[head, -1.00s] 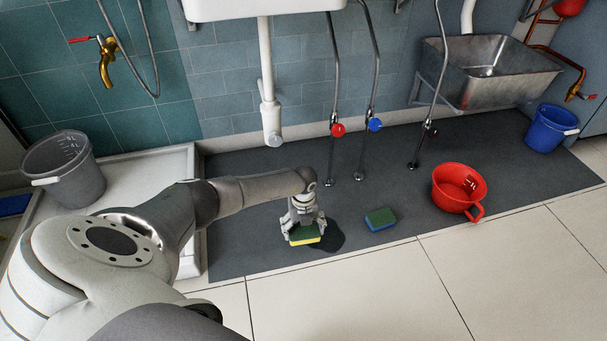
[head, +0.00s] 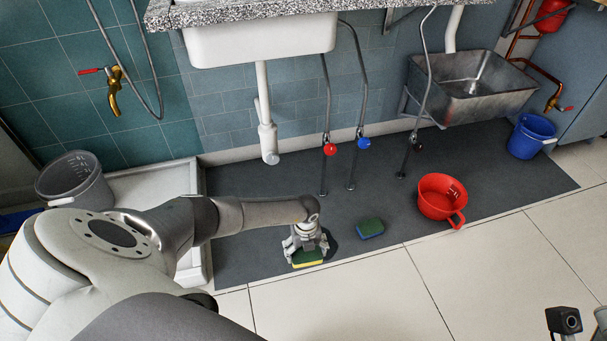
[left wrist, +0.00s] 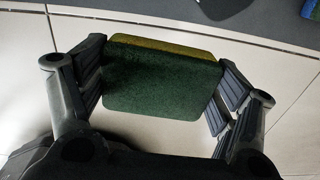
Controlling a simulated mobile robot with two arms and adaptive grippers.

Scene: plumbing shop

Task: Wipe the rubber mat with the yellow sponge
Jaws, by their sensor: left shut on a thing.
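The yellow sponge (head: 308,257) has a green scouring top. My left gripper (head: 307,250) is shut on it, a finger at each side, near the front edge of the dark grey rubber mat (head: 255,240). In the left wrist view the sponge's green face (left wrist: 160,82) shows between the fingers, with a strip of yellow behind it, and pale tile shows around it. I cannot tell whether the sponge touches the surface below. A darker patch (head: 332,246) on the mat is mostly hidden behind the gripper. My right gripper's fingers are not in view.
A blue sponge with a green top (head: 370,228) lies right of my gripper. A red basin (head: 440,198) stands farther right, a blue bucket (head: 530,138) at the far right end. Pipes with red and blue valves (head: 347,147) come down behind. Pale floor tiles (head: 360,300) in front are clear.

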